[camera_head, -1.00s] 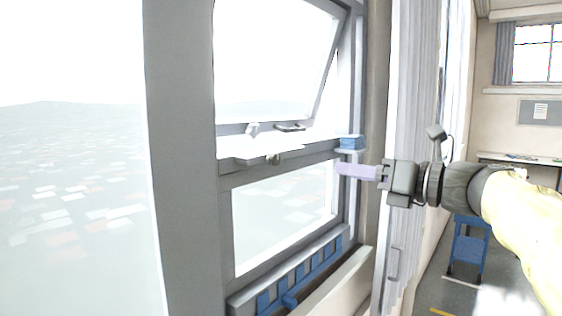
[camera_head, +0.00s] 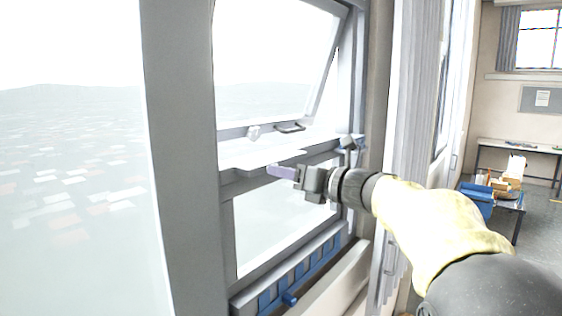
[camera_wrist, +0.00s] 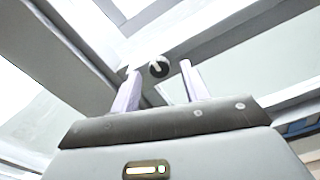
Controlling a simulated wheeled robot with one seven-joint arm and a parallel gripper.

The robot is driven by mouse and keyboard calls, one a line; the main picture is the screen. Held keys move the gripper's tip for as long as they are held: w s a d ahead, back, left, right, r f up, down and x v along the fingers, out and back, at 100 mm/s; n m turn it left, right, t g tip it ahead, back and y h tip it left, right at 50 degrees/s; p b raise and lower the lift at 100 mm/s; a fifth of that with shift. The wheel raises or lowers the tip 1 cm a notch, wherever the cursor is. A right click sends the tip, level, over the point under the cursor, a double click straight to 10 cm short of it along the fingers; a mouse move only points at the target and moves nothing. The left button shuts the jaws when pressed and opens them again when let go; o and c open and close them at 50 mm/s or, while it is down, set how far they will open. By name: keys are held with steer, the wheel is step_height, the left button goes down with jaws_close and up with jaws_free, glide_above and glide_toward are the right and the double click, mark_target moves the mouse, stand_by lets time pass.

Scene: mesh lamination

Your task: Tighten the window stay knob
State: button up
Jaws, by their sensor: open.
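The stay knob (camera_wrist: 159,67) is a small dark round knob with a pale bar across its face. In the wrist view it appears between my two pale lilac fingers, a little beyond their tips. In the head view I cannot make it out; my gripper covers that part of the window. My gripper (camera_head: 272,172) is open and empty, in front of the rail below the tilted-open window sash (camera_head: 268,125). Its open fingers also show in the wrist view (camera_wrist: 160,75), spread on either side of the knob without visible contact.
A dark handle (camera_head: 290,127) and a pale fitting (camera_head: 254,132) sit on the sash's lower edge. A blue slatted strip (camera_head: 300,275) runs along the lower frame. A table (camera_head: 510,203) with a blue bin stands at the right, clear of the window.

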steer(key=shift+x, duration=1.05)
steer(key=c, duration=1)
